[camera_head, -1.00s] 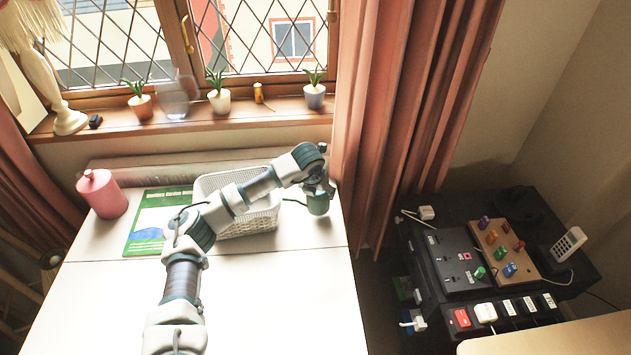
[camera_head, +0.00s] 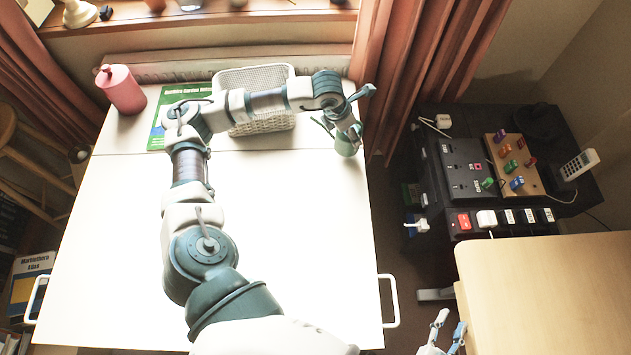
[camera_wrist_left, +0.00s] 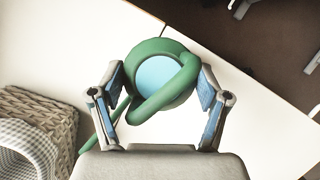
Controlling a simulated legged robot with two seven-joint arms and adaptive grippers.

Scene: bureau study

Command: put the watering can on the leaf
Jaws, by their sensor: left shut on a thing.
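The green watering can (camera_head: 345,143) is in my left gripper (camera_head: 349,124) at the table's right edge, near the seam. The left wrist view shows the can from above (camera_wrist_left: 150,48), with a light blue inside and a green handle across it. The left gripper's two fingers (camera_wrist_left: 160,105) close on its sides. I cannot tell whether its base touches the table. The white leaf (camera_head: 290,215) is the wide front part of the table, with handles at its sides; my left arm crosses it. My right gripper (camera_head: 448,334) is low at the right, fingers apart and empty.
A white woven basket (camera_head: 262,77) stands left of the can, with a green book (camera_head: 160,125) and a pink canister (camera_head: 121,89) farther left. A dark stand with sockets (camera_head: 465,170) and a wooden desk (camera_head: 560,290) are at the right. The leaf is bare.

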